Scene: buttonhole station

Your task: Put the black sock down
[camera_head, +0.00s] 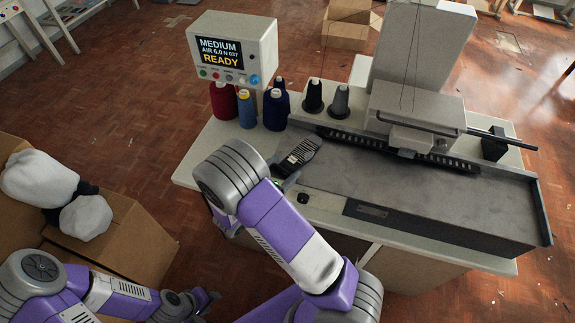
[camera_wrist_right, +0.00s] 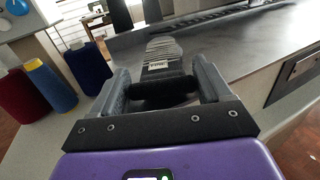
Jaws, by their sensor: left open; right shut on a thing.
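The black sock (camera_head: 300,152), with pale stripes and a small white label, is at the left end of the machine's grey bed (camera_head: 420,190). In the right wrist view the sock (camera_wrist_right: 163,50) extends forward from between the fingers of my right gripper (camera_wrist_right: 162,82), which is shut on its near end. I cannot tell whether the sock touches the surface below. In the head view my right forearm hides most of that gripper. My left gripper (camera_head: 203,301) is open and low at the bottom left, away from the sock.
Several thread spools (camera_head: 247,110) stand left of the machine, before a control box (camera_head: 235,50) reading READY. A small black knob (camera_head: 303,198) sits on the pale worktop (camera_head: 205,150). A cardboard box (camera_head: 140,240) at left carries white bundles (camera_head: 40,178). The grey bed is clear rightward.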

